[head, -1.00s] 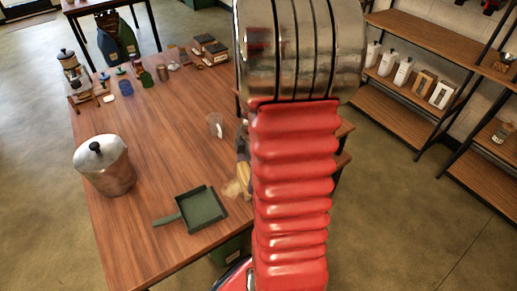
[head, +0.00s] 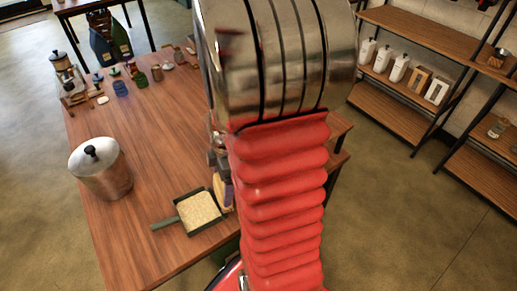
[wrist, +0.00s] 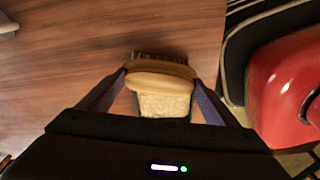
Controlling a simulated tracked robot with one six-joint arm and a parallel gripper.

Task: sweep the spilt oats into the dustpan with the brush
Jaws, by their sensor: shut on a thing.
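The green dustpan (head: 166,225) lies flat on the wooden table near its front right, its handle toward the left. A layer of pale oats (head: 199,209) fills its tray. My gripper (wrist: 160,76) is shut on the brush (wrist: 162,69), with a finger on each side of its tan body; dark bristles show beyond it in the wrist view. In the head view the brush (head: 226,192) is at the dustpan's right edge, partly hidden by my red arm. A pale grainy patch (wrist: 165,103) shows just below the brush in the wrist view.
A metal pot with a lid (head: 101,169) stands left of the dustpan. Several small jars and a coffee press (head: 62,65) stand at the table's far end. The middle of the table (head: 150,130) is clear. Shelves (head: 390,95) stand to the right.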

